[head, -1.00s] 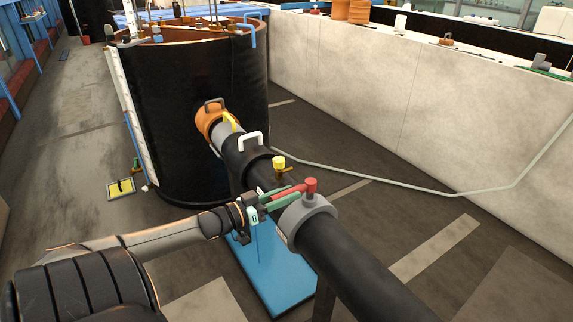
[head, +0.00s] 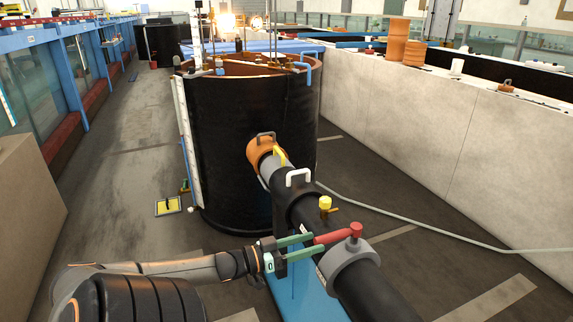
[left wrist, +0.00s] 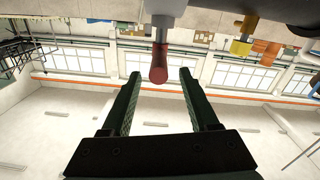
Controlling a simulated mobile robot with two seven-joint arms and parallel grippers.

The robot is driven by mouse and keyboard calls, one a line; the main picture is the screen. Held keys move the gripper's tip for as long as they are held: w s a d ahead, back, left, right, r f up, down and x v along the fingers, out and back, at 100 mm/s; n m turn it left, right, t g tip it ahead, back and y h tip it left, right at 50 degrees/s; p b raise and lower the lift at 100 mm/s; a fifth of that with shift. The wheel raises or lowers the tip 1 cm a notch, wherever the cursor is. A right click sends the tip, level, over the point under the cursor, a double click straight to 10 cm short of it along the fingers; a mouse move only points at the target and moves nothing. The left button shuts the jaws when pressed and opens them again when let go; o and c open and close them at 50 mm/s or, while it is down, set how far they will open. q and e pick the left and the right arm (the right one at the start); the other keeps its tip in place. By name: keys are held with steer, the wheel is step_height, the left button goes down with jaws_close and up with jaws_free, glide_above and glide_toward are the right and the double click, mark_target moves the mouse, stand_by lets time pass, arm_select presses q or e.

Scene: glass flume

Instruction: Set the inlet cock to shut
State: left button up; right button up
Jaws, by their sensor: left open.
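The inlet cock appears to be the red lever (head: 333,237) on the grey collar (head: 357,262) of the black pipe. The lever sticks out to the left, across the pipe's line. My left gripper (head: 316,244) is open, its two green fingers pointing at the lever's free end from the left. In the left wrist view, the red lever end (left wrist: 158,72) lies at the mouth between the open fingertips (left wrist: 159,78), with a gap on each side. My right gripper is not in view.
The black pipe runs to a large black tank (head: 235,115). A yellow knob (head: 325,203), a white handle (head: 299,176) and a yellow lever (head: 279,156) sit farther along it. A pale wall (head: 430,130) stands at right. The floor at left is mostly clear, with a yellow plate (head: 168,206).

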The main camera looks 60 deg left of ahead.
arm_select(q)
steer(key=v, duration=0.6)
steer(key=shift+p, duration=0.45)
